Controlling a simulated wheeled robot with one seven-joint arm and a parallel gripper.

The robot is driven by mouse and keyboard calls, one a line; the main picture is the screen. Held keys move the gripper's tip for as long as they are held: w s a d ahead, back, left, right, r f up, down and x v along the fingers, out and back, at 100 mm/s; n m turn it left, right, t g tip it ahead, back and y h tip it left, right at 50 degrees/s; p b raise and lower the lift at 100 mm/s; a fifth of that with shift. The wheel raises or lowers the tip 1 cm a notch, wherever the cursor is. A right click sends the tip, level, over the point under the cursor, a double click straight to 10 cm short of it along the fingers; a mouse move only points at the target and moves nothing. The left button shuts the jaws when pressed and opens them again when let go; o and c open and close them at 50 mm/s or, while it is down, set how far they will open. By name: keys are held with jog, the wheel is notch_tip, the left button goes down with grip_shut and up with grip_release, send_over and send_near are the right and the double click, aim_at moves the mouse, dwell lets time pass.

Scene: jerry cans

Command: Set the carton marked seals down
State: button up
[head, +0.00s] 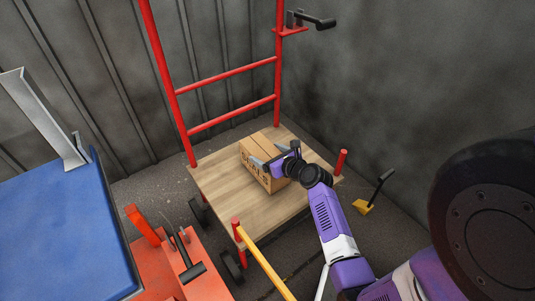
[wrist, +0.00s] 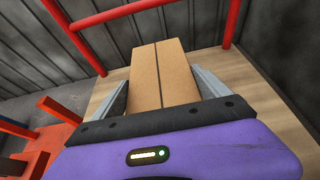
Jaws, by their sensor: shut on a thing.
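The carton (head: 262,176) is a brown cardboard box with dark lettering on its front side; the lettering is too small and partly covered to read fully. It is on or just above the wooden deck (head: 222,186) of a red-framed cart; I cannot tell whether its base touches. My gripper (head: 272,156) is shut on the carton from above, one finger on each side. In the wrist view the carton's taped top (wrist: 160,75) lies between the two grey fingers. Its lower part is hidden there.
The cart has a red rail frame (head: 225,81) at the back and short red posts (head: 342,161). A blue surface (head: 65,235) and an orange-red thing with tools (head: 170,265) stand at the left. A yellow bar (head: 265,264) is in front. Bare deck lies left of the carton.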

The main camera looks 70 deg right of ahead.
jog(key=shift+f, duration=0.15)
jog(key=o, duration=1.9)
jog(key=shift+f, duration=0.25)
jog(key=p+v, duration=0.2)
jog(key=v, duration=0.5)
jog(key=shift+r, duration=0.2)
jog(key=shift+s+a+r+p, duration=0.1)
jog(key=shift+s+a+p, duration=0.1)
jog(key=shift+s+p, duration=0.1)
